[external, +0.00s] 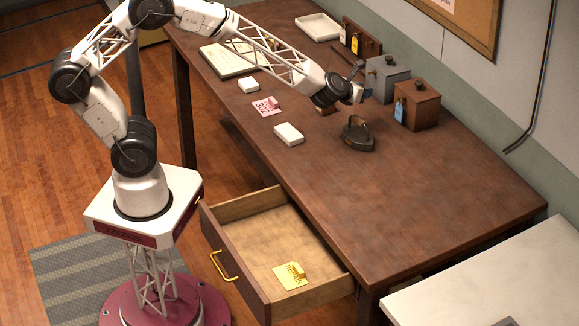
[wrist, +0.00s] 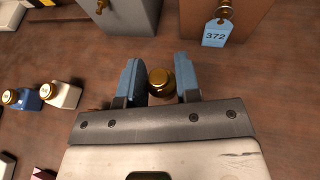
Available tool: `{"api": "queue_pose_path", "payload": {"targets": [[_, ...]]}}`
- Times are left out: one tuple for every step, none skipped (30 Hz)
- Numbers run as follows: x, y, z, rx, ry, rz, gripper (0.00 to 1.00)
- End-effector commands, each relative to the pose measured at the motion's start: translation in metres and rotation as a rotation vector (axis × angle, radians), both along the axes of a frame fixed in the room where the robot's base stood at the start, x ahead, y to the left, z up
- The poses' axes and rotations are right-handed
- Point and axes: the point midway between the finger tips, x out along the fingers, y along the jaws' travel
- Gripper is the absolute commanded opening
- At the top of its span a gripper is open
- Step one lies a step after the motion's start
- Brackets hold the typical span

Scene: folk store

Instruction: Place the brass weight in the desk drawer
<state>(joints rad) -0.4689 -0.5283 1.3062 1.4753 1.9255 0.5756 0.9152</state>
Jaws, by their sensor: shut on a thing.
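The brass weight (wrist: 160,82) is a small round golden piece with a knob on top. In the wrist view it sits between the blue fingertips of my gripper (wrist: 160,85), which is shut on it. In the external view my gripper (external: 357,85) is at the back of the desk, in front of the grey box; the weight cannot be made out there. The desk drawer (external: 233,207) is pulled open at the front of the desk, far below and left of my gripper. A yellow paper marked REPAIR (external: 291,276) lies inside it.
A dark flat iron (external: 358,134) stands near my gripper. A grey box (external: 388,80) and a brown box (external: 420,108) with a blue tag (wrist: 216,33) stand behind. White boxes (external: 289,133) and a pink paper (external: 266,106) lie leftward. The desk's right half is clear.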

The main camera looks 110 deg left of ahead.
Motion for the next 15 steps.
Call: {"api": "queue_pose_path", "payload": {"targets": [[-0.011,0.01,-0.001,0.0,0.0,0.029,0.05],[-0.017,0.014,-0.002,-0.001,-0.001,0.045,0.05],[-0.023,0.019,-0.003,-0.001,-0.001,0.063,0.05],[-0.028,0.023,-0.004,0.0,0.0,0.076,0.05],[-0.032,0.026,-0.004,0.0,-0.001,0.087,0.05],[-0.037,0.03,-0.005,0.0,0.0,0.1,0.05],[-0.04,0.032,-0.006,0.0,0.0,0.107,0.05],[-0.043,0.033,-0.006,0.0,0.001,0.114,0.05],[-0.045,0.035,-0.006,0.0,0.0,0.121,0.05],[-0.047,0.036,-0.007,0.0,0.0,0.126,0.05],[-0.048,0.037,-0.007,0.0,0.0,0.129,0.05],[-0.049,0.038,-0.007,0.001,0.0,0.132,0.05],[-0.05,0.038,-0.007,0.001,0.0,0.134,0.05],[-0.05,0.039,-0.007,0.001,0.0,0.134,0.05],[-0.05,0.039,-0.007,0.001,-0.001,0.135,0.05]]}}
